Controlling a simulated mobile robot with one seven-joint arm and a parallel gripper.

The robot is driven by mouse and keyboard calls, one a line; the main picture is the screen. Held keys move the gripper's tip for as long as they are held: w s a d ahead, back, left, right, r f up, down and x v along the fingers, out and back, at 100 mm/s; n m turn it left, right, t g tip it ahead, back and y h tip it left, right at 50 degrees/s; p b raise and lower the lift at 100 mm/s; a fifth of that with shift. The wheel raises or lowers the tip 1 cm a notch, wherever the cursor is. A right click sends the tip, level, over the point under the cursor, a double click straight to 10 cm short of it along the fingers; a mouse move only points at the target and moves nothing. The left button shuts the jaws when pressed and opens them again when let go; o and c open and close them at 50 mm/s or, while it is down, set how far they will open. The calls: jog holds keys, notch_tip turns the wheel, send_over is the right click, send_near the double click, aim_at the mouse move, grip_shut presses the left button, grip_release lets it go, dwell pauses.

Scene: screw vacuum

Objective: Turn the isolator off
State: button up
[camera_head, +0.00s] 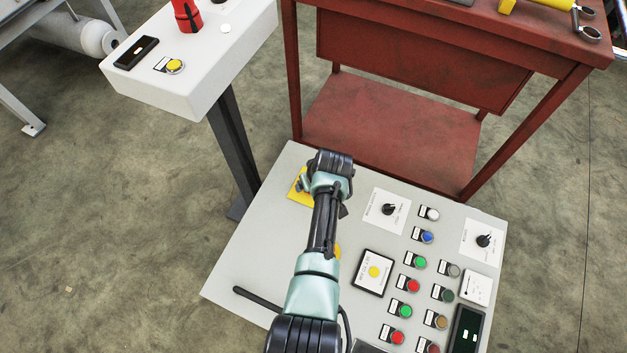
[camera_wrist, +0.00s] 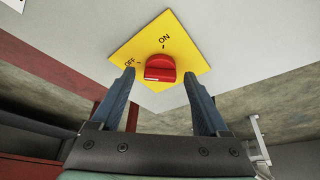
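The isolator is a red rotary knob (camera_wrist: 160,68) on a yellow plate (camera_wrist: 185,42) in the wrist view. "ON" is printed above the knob and "OFF" to its left. I cannot clearly tell which label the knob points at. My gripper (camera_wrist: 158,76) is open, with one finger on each side of the knob. The fingertips look close to the plate, and I cannot tell whether they touch the knob. In the head view the yellow plate (camera_head: 296,197) shows beside my gripper (camera_head: 304,183), which hides the knob.
The grey panel (camera_head: 250,255) carries several coloured buttons (camera_head: 420,262), black selector knobs (camera_head: 389,209) and a yellow button on a black-framed plate (camera_head: 374,272). A red workbench (camera_head: 390,125) stands behind. A white pedestal (camera_head: 195,85) stands at the upper left.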

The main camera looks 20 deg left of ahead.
jog(key=p+v, duration=0.6)
jog(key=v, duration=0.7)
dwell(0.5)
jog(key=w+d+r+m+t, duration=0.15)
jog(key=w+r+t, duration=0.25)
jog(key=r, duration=0.8)
jog(key=w+d+r+m+t, duration=0.15)
jog(key=w+r+t, duration=0.25)
jog(key=r, duration=0.7)
jog(key=w+d+r+m+t, duration=0.15)
jog(key=w+r+t, duration=0.25)
jog(key=r, duration=0.8)
jog(key=s+d+r+m+t, duration=0.1)
jog(key=s+d+r+t, duration=0.15)
jog(key=r, duration=0.65)
jog(key=s+d+r+t, duration=0.2)
jog(key=r+t, duration=0.1)
jog(key=r, duration=0.6)
jog(key=s+d+r+m+t+h+p, duration=0.3)
jog(key=s+r+t, duration=0.4)
jog(key=s+r, duration=1.1)
notch_tip(320, 180, up, 21)
jog(key=w+p, duration=0.2)
jog(key=p, duration=1.7)
jog(key=shift+d+f, duration=0.15)
